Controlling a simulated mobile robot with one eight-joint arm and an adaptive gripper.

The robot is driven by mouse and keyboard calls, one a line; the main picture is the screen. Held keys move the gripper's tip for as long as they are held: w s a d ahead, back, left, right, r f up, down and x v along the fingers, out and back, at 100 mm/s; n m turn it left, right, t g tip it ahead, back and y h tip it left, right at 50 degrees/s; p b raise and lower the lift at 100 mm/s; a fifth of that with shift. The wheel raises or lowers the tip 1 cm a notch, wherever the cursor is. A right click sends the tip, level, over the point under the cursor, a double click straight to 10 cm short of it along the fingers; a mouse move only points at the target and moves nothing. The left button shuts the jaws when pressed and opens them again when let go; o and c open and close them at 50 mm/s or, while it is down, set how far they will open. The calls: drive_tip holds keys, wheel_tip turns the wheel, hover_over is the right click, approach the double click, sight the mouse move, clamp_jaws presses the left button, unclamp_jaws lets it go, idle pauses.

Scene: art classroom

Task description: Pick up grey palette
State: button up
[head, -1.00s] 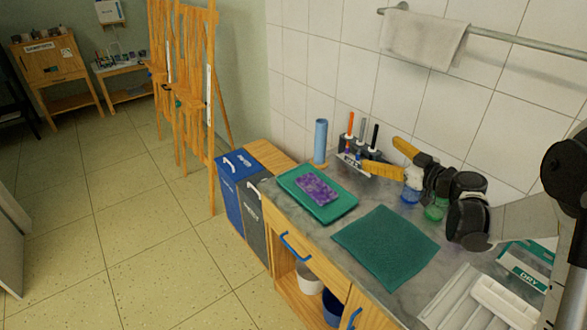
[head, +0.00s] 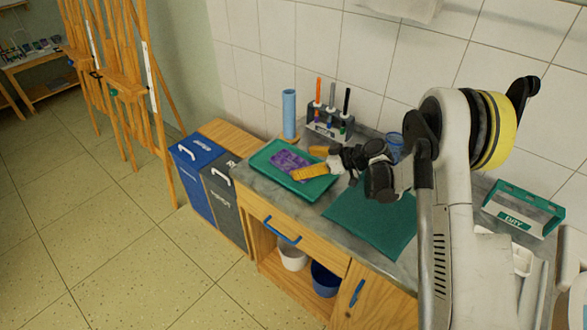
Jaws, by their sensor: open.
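I cannot make out a clearly grey palette. A purple mottled flat slab (head: 285,160) lies on a green tray (head: 314,190) on the counter, partly hidden by my gripper. My gripper (head: 302,162), with yellow fingers, is open and appears over the tray's right part, its fingers pointing left towards the slab. I cannot tell its height above them, and I see nothing between the fingers.
A green mat (head: 365,218) lies on the counter (head: 335,187) to the right. A blue cylinder (head: 289,114) and a rack of upright tools (head: 328,126) stand behind. A green-and-white box (head: 522,212) is at right. Blue (head: 193,178) and grey (head: 223,200) bins stand at left.

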sight(287, 164)
drive_tip(key=b+x, duration=0.1)
drive_tip(key=x, duration=0.3)
drive_tip(key=shift+a+f, duration=0.1)
drive_tip(key=shift+a, duration=0.05)
drive_tip(key=shift+s, duration=0.1)
drive_tip(key=c, duration=1.1)
